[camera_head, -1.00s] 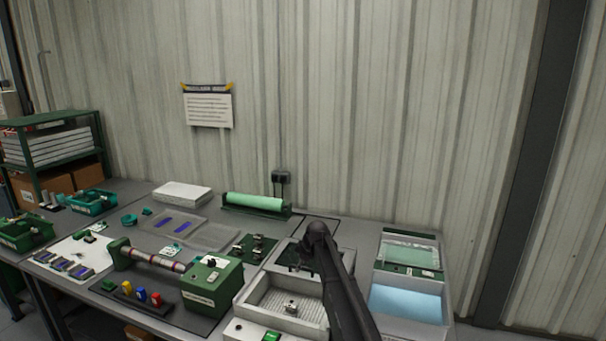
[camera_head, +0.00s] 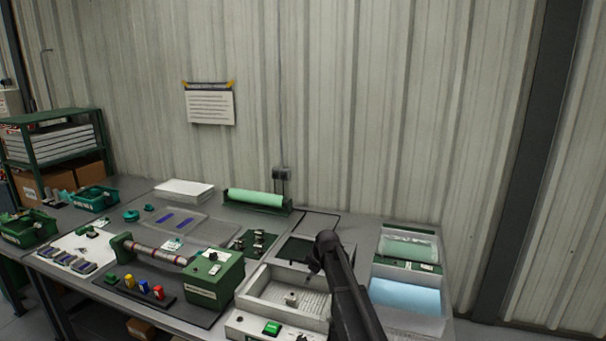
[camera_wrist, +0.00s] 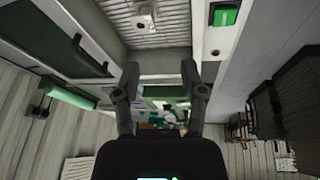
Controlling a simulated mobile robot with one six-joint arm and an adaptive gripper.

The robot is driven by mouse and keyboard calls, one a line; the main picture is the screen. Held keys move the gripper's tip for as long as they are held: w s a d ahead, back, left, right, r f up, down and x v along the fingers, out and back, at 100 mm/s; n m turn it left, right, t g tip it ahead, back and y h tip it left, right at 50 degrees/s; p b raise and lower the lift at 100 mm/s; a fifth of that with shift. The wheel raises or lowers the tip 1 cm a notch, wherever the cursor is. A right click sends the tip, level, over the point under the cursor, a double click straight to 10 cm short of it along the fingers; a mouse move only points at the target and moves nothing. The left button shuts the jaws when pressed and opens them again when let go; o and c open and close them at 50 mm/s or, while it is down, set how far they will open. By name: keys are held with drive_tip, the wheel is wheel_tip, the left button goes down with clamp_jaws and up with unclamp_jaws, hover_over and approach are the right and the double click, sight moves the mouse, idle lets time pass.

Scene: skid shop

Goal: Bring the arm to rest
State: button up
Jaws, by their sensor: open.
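My gripper (camera_wrist: 160,82) is open and empty in the wrist view, its two dark fingers apart with nothing between them. In the head view my dark arm reaches up from the bottom right, and my gripper (camera_head: 314,268) is small and partly hidden by the arm. It is above the grey open-topped box (camera_head: 245,305), near its right side. A small metal part (camera_head: 291,298) lies on the ribbed floor of this box; it also shows at the top of the wrist view (camera_wrist: 146,18).
A green-ended roller machine (camera_head: 215,281) stands left of the box. A grey tray with blue sheets (camera_head: 405,296) lies to the right of my arm. A green roll (camera_head: 255,198) is at the back. Green bins (camera_head: 97,198) are at the left. The space above the bench is clear.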

drive_tip(key=s+d+f+m+g+h+b, duration=0.1)
drive_tip(key=s+d+f+m+b, duration=0.1)
drive_tip(key=s, duration=0.9)
drive_tip(key=s+d+f+m+g+h+b, duration=0.1)
drive_tip(key=s+d+f+m, duration=0.3)
drive_tip(key=s, duration=0.8)
drive_tip(key=s+d+f+m+g+h+b, duration=0.1)
drive_tip(key=s+d+m+b, duration=0.3)
drive_tip(key=s, duration=0.7)
drive_tip(key=d+f+m, duration=0.1)
drive_tip(key=d+m, duration=0.1)
drive_tip(key=d, duration=0.2)
drive_tip(key=shift+s+f, duration=0.3)
drive_tip(key=shift+f, duration=0.1)
